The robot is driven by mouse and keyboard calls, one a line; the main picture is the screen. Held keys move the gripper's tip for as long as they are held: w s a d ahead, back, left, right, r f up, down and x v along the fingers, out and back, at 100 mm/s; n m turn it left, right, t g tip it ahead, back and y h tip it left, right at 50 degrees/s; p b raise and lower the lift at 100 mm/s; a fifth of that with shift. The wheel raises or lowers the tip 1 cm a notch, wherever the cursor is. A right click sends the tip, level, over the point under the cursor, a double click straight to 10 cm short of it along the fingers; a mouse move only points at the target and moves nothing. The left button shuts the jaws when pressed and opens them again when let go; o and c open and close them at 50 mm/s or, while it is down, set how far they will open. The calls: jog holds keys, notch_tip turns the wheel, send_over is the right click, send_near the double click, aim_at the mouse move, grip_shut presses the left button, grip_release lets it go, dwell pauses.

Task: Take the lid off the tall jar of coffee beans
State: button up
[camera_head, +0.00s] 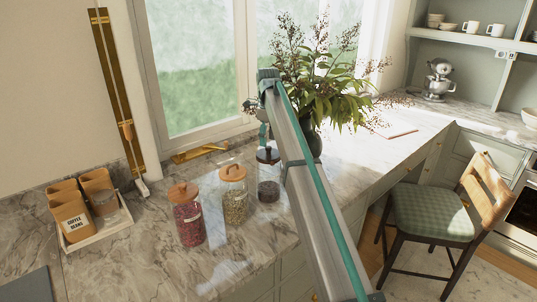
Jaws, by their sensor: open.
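A clear glass jar with dark contents (269,190), which look like coffee beans, stands upright on the marble counter by the window. Its dark lid (268,156) is on. The arm runs along its right side, close in the picture. My gripper (263,137) is open and points down just above the lid. It is small in this view, and I cannot tell whether the fingers touch the lid's knob.
A jar with red contents (188,220) and a jar with pale greenish contents (234,200) stand to the left. A leafy plant (335,85) stands behind the arm. A white tray (98,236) holds orange canisters, one labelled "COFFEE BEANS". The front counter is clear.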

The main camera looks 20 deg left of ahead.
aim_at(268, 147)
jog(key=shift+w+f+p, duration=0.2)
jog(key=shift+f+p, duration=0.8)
jog(key=shift+f, duration=1.25)
grip_shut()
